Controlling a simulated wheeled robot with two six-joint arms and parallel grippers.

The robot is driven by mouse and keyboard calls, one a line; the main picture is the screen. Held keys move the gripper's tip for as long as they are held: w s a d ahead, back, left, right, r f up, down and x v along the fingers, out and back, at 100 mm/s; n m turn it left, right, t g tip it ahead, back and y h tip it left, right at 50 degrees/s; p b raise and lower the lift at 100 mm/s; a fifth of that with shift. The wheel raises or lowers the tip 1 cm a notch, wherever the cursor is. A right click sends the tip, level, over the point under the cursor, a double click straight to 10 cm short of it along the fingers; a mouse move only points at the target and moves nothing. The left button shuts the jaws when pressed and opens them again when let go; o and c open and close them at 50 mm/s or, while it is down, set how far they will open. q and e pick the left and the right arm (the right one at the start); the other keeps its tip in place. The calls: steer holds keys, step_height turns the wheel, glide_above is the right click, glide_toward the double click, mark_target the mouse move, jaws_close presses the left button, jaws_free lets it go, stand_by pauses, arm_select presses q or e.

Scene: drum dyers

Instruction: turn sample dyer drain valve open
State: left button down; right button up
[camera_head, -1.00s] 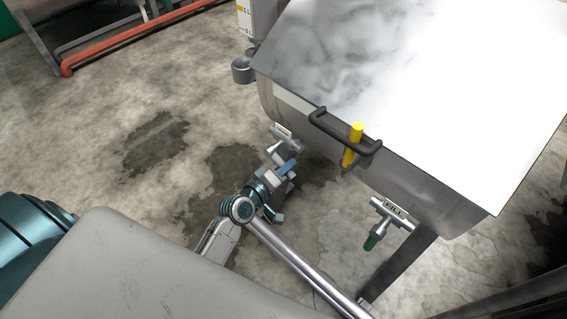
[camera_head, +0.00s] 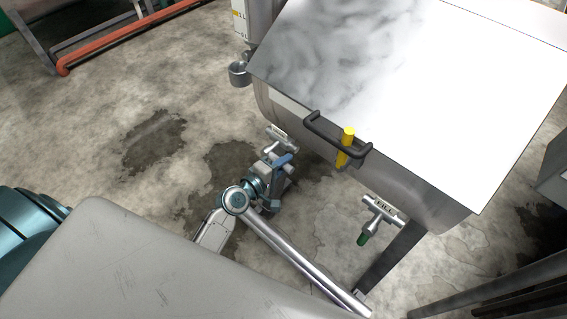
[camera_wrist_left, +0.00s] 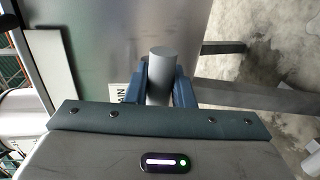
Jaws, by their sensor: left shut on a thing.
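The sample dyer (camera_head: 400,192) is a steel tank with a wide sloping lid. Its drain valve (camera_head: 290,145) is a grey fitting low on the near left side, beside a small white label (camera_head: 277,132). My left gripper (camera_head: 282,161), with blue fingers, is at this valve. In the left wrist view, my left gripper (camera_wrist_left: 161,88) is shut on a grey cylindrical part of the drain valve (camera_wrist_left: 160,68). Part of the label (camera_wrist_left: 125,94) shows there, reading "AIN". The fingers partly hide the valve, so I cannot tell its turn. My right gripper is not in view.
A fill valve (camera_head: 371,230) with a green handle tip hangs to the right, near a dark tank leg (camera_head: 392,255). A black lid handle (camera_head: 322,135) and a yellow piece (camera_head: 346,147) stick out above.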

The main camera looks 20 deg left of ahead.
arm_select(q)
steer(key=c, duration=1.3)
jaws_free()
steer(key=shift+s, duration=0.1)
steer(key=v, duration=1)
steer(key=shift+s+a+r+b, duration=0.2)
steer(key=shift+s+b, duration=0.05)
steer(key=shift+b, duration=0.2)
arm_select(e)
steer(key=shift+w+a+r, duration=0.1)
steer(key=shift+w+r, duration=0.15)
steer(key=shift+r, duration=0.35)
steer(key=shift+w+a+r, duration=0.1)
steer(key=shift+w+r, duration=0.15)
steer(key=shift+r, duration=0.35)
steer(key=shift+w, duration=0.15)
